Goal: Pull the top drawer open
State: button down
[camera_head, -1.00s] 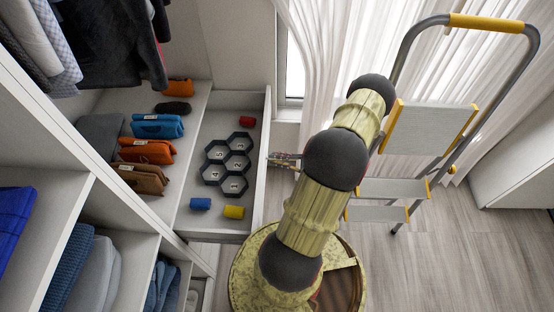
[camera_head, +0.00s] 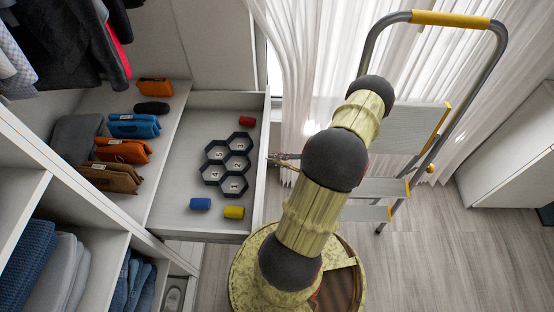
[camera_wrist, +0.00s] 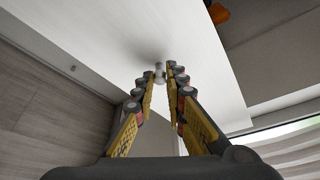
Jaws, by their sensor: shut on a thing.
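The top drawer (camera_head: 172,218) is pulled well out from the shelving in the head view. Inside it lie a black hexagonal tray (camera_head: 222,166), a red roll (camera_head: 247,121), a blue roll (camera_head: 200,204) and a yellow roll (camera_head: 234,212). My gripper (camera_head: 272,159) is at the outer side of the drawer front, partly hidden by my arm. In the wrist view my gripper (camera_wrist: 159,78) is shut on a small round knob (camera_wrist: 159,67) on the white drawer front (camera_wrist: 110,35).
A stepladder (camera_head: 400,130) stands to the right of my arm, before white curtains (camera_head: 310,60). Wooden floor (camera_head: 420,260) is clear at lower right.

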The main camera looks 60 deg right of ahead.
jog(key=c, duration=1.9)
grip_release()
jog(key=shift+o, duration=0.4)
jog(key=v, duration=1.2)
